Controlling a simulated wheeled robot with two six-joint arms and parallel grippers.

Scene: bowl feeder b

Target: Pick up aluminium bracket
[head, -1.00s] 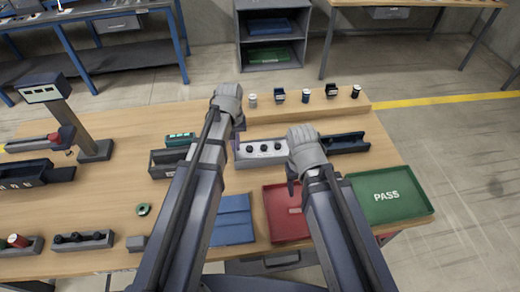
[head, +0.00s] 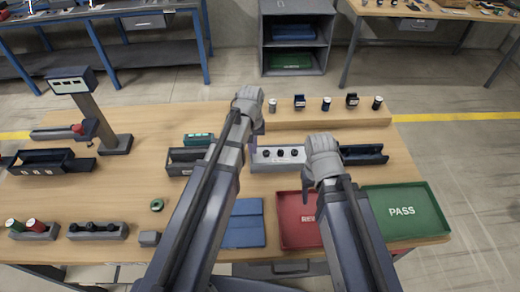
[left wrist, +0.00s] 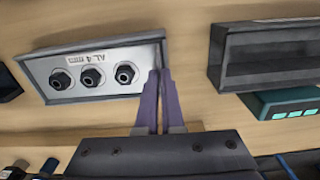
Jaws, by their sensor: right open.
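The aluminium bracket (head: 270,165) is a light grey, trough-like piece with three black knobs, on the table's middle behind the trays. In the left wrist view the bracket (left wrist: 113,87) is marked "AL". My left gripper (head: 257,137) is at its left end in the head view. In the left wrist view the purple fingers (left wrist: 160,78) of this gripper are close together at the bracket's end wall, with the thin wall seeming to sit between them. My right gripper (head: 312,190) is open above the red tray's back edge; its fingers are mostly hidden by the hand.
A dark open box (head: 184,168) and a teal device (head: 199,139) stand left of the bracket. A dark trough (head: 366,158) lies to its right. A red tray (head: 290,232), green PASS tray (head: 427,227) and blue mat (head: 243,232) lie in front. A wooden ledge (head: 330,119) runs behind.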

